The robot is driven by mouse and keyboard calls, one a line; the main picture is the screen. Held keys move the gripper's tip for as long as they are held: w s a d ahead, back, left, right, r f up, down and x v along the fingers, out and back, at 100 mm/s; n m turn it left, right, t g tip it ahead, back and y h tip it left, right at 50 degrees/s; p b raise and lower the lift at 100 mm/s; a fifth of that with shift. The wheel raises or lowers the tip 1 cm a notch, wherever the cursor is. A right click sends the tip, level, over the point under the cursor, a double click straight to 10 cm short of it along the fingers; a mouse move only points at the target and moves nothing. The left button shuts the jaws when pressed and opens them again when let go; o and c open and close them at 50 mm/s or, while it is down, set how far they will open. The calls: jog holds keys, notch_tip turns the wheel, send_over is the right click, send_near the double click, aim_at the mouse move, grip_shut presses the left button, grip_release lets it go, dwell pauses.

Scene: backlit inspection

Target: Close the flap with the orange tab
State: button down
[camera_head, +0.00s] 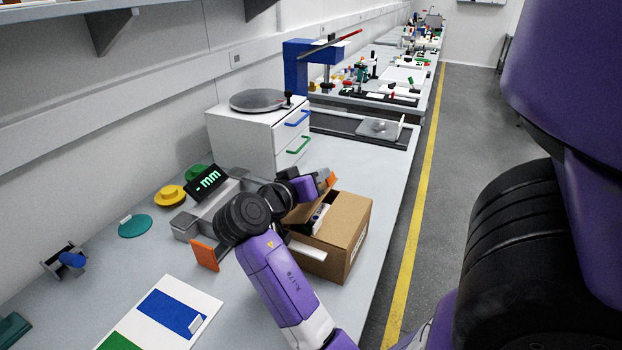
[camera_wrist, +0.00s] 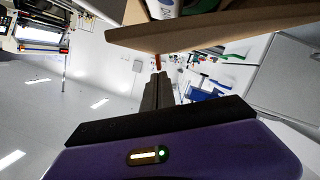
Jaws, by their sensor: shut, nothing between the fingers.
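A brown cardboard box (camera_head: 347,232) stands on the bench near its right edge, partly covered by my arm. It is open at the top, with a white-and-dark item (camera_head: 318,217) showing inside. A flap (camera_head: 297,213) stands raised at the box's far left side, and the orange tab (camera_head: 331,180) shows at its upper end. My gripper (camera_wrist: 158,78) is shut and empty, close beside the brown flap (camera_wrist: 215,30) in the wrist view. A small orange patch shows just beyond the fingertips there. I cannot tell whether the fingers touch the flap.
A grey gauge with a green "mm" display (camera_head: 206,183) and an orange plate (camera_head: 205,253) stand left of the box. A white drawer cabinet (camera_head: 240,140) stands behind. A card with blue and green patches (camera_head: 165,312) lies in front. The floor aisle at right is clear.

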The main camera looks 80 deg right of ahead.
jog(key=shift+s+a+f+b, duration=0.25)
jog(key=shift+s+f+b, duration=0.15)
jog(key=shift+s+f, duration=0.35)
jog(key=shift+s+a+f+b, duration=0.1)
jog(key=shift+s+f+b, duration=0.4)
jog(key=shift+f, duration=0.1)
jog(key=shift+s+f, duration=0.15)
jog(key=shift+f, duration=0.05)
